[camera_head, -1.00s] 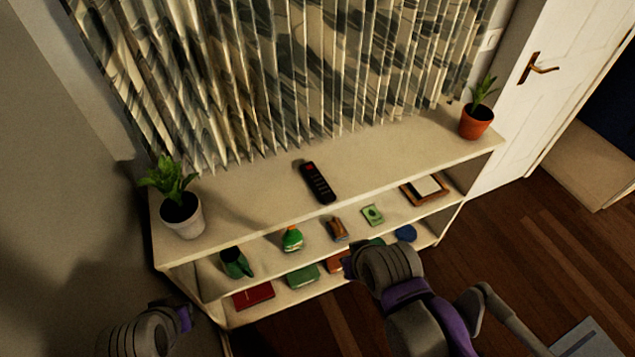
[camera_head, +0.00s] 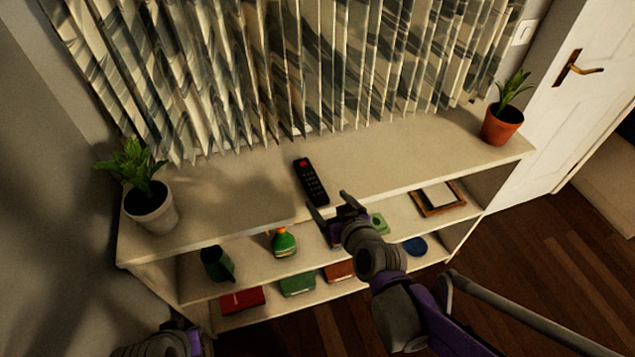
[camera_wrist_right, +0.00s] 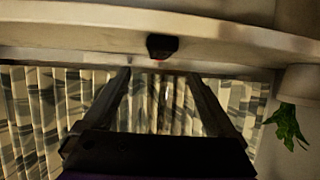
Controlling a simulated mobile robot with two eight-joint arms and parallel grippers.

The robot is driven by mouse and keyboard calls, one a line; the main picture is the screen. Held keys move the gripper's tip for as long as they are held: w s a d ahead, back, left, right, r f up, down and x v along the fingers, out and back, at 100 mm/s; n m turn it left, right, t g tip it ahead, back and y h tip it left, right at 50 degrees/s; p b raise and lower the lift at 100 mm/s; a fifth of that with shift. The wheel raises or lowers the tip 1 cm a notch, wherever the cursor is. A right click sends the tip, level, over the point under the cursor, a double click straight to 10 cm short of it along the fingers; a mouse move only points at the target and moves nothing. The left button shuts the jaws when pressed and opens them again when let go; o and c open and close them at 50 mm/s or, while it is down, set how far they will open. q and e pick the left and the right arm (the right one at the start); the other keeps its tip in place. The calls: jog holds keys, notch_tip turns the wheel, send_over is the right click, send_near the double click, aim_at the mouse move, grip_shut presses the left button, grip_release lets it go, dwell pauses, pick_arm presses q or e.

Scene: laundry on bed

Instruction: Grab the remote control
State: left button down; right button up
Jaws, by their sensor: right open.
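The black remote control (camera_head: 311,182) with a red button lies on the top of the shelf unit, near its middle. In the right wrist view the dark end of the remote (camera_wrist_right: 162,46) shows at the shelf's edge, beyond the fingertips. My right gripper (camera_head: 330,205) is open and empty, just in front of the shelf's front edge near the remote's near end. Its two fingers (camera_wrist_right: 160,80) are spread apart in the right wrist view. My left arm shows only in part at the bottom left, and its fingers are not visible.
The shelf top (camera_head: 400,165) is clear around the remote. A white-potted plant (camera_head: 150,205) stands at its left end and an orange-potted plant (camera_head: 502,123) at its right end. Lower shelves hold a green bottle (camera_head: 283,243), a frame (camera_head: 438,198) and books. Curtains (camera_head: 300,65) hang behind.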

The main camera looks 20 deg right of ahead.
aim_at(312, 181)
jog(key=shift+w+d+f, duration=0.15)
jog(key=shift+w, duration=0.6)
jog(key=b+x, duration=0.1)
jog(key=x, duration=0.2)
jog(key=shift+w+f, duration=0.1)
jog(key=shift+w, duration=0.1)
jog(key=shift+a+b+x, duration=0.15)
jog(key=shift+b+x, duration=0.05)
jog(key=shift+x, duration=1.35)
jog(key=shift+a+b+x, duration=0.15)
jog(key=shift+x, duration=1.4)
grip_shut()
